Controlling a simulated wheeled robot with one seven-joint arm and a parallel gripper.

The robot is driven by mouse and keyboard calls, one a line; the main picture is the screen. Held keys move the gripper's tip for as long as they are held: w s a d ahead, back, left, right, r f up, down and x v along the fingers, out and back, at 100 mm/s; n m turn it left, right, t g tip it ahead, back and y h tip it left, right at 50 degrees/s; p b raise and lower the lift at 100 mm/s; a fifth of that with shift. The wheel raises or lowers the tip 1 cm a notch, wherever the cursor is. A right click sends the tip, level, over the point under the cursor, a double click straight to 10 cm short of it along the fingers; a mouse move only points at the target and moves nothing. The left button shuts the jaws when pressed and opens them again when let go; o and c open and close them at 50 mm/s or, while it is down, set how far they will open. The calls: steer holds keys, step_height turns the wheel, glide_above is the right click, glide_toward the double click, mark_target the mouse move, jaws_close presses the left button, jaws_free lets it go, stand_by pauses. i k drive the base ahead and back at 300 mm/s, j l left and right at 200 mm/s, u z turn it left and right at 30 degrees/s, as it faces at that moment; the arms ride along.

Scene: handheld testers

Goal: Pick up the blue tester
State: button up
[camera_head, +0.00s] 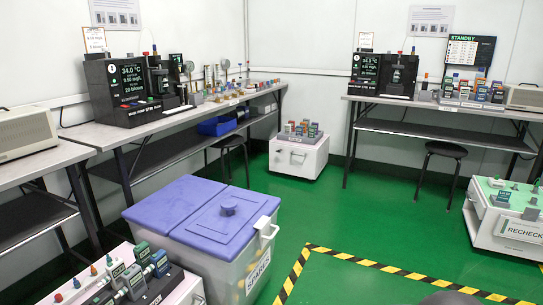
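Several small handheld testers stand in a dark rack on a white cart (188,292) at the lower left. One with a blue-teal face (159,262) is at the rack's right side, beside a green one (142,252) and greyer ones (133,280). More testers, some bluish, stand on a low white cart (297,160) at the back middle and on the right bench. A teal-blue one (503,196) is on the RECHECK cart at the right. I cannot tell which is the task's blue tester. My gripper is not in view.
A bin with purple lids and a SPARES label (225,262) stands beside the lower-left cart. Benches (72,153) line the left and back right. Black stools (446,150) stand by them. Green floor (345,215) is open in the middle, with yellow-black tape (370,263) ahead.

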mark_target(161, 263)
steer(key=u, duration=1.35)
steer(key=i+z, duration=0.15)
steer(key=z, duration=0.25)
steer(key=i+j+z, duration=0.1)
steer(key=z, duration=0.3)
steer(key=i+j+z, duration=0.15)
steer(key=z, duration=0.25)
steer(key=i+j+z, duration=0.1)
steer(key=z, duration=0.25)
steer(key=i+j, duration=0.15)
steer(key=j, duration=0.2)
steer(key=i+j, duration=0.2)
steer(key=j, duration=0.15)
steer(key=i+j, duration=0.15)
steer(key=j, duration=0.2)
